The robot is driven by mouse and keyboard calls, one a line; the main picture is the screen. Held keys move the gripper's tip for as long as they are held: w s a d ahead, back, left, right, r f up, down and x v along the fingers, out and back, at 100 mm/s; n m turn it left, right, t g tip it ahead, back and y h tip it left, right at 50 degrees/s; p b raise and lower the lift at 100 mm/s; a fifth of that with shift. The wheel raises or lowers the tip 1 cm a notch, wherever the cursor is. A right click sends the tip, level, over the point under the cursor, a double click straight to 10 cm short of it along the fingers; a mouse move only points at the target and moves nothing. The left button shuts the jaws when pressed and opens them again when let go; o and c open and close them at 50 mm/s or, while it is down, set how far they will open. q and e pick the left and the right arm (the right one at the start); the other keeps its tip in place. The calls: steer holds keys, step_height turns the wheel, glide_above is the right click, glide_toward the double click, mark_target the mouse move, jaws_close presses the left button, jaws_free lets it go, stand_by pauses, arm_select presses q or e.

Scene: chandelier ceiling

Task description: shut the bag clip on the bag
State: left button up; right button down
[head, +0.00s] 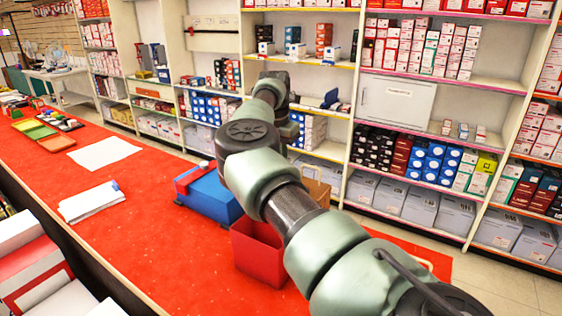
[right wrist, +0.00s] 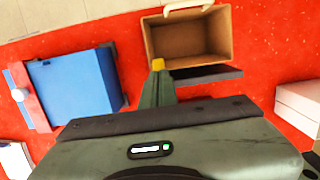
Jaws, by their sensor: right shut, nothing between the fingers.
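A blue block-like bag (head: 212,193) lies on the red counter, left of my right arm. A red strip (head: 190,178), which looks like the bag clip, runs along its left end, with a small white knob (head: 204,163) at one end. In the right wrist view the blue bag (right wrist: 80,85), red strip (right wrist: 30,92) and knob (right wrist: 18,95) are at the left. I cannot tell whether the clip is open or shut. My right gripper (right wrist: 158,66) is shut and empty, apart from the bag and to its right. My arm hides it in the head view. My left gripper is out of view.
An open brown-lined box (right wrist: 188,42) is beside the right gripper tip. A red open box (head: 258,252) stands near my arm. White papers (head: 92,203) and coloured trays (head: 45,137) lie farther left. Stocked shelves stand behind the counter.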

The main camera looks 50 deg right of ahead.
steer(key=shift+r, duration=0.15)
steer(key=shift+r, duration=0.3)
step_height(320, 180, up, 7)
steer(key=a+b, duration=0.1)
steer(key=shift+a+f, duration=0.1)
steer(key=shift+f, duration=0.05)
stand_by(0.6)
